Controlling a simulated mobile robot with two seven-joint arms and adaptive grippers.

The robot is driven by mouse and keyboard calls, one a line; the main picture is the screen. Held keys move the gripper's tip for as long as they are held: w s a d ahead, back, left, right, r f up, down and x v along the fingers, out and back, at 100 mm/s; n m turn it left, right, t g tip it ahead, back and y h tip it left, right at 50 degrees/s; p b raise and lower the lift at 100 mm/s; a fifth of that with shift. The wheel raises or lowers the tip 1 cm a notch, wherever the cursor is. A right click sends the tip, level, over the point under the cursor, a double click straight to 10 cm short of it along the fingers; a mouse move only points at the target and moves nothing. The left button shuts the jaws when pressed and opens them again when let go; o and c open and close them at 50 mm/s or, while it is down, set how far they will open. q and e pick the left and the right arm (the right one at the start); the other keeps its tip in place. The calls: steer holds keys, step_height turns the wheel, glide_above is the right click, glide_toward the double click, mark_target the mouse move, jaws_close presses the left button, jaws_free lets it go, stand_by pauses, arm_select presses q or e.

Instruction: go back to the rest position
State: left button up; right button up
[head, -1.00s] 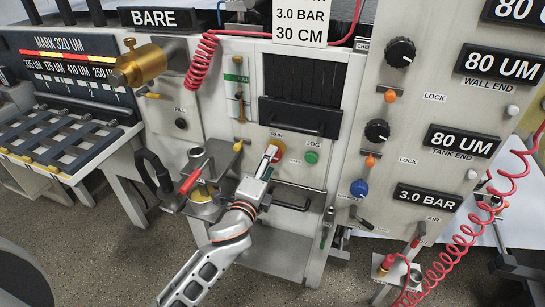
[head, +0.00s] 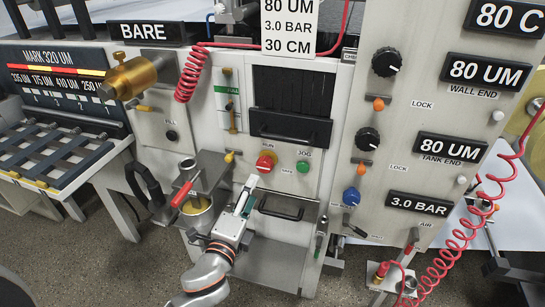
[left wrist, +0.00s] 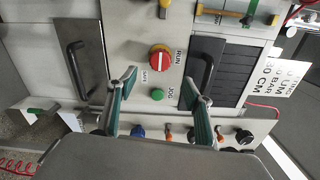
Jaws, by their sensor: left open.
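My left gripper (head: 246,190) is in front of the machine's front panel, just below the red RUN button (head: 265,162) and apart from it. In the left wrist view, its two fingers (left wrist: 160,97) are spread with nothing between them. The red button (left wrist: 160,57) and the green JOG button (left wrist: 157,94) show beyond the fingers. The green button also shows in the head view (head: 303,167). My right gripper is not in view.
A cup (head: 196,203) and a red-handled lever (head: 182,194) stand left of my gripper. A black handle (head: 281,211) is close on its right. A coiled red hose (head: 445,262) hangs at the right. A slatted rack (head: 50,155) stands at the left.

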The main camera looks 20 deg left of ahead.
arm_select(q)
steer(key=s+f+n+g+h, duration=0.1)
steer(key=s+f+n+g, duration=0.2)
steer(key=s+f+n, duration=0.5)
steer(key=s+f+n+g+h, duration=0.1)
steer(key=s+f+n+g, duration=0.3)
steer(key=s+f+n, duration=0.3)
steer(key=s+f, duration=0.5)
steer(key=f, duration=0.5)
steer(key=shift+s+a+f+n, duration=0.15)
steer(key=shift+s+f+n, duration=0.05)
steer(key=shift+n, duration=0.2)
steer(key=shift+c, duration=0.4)
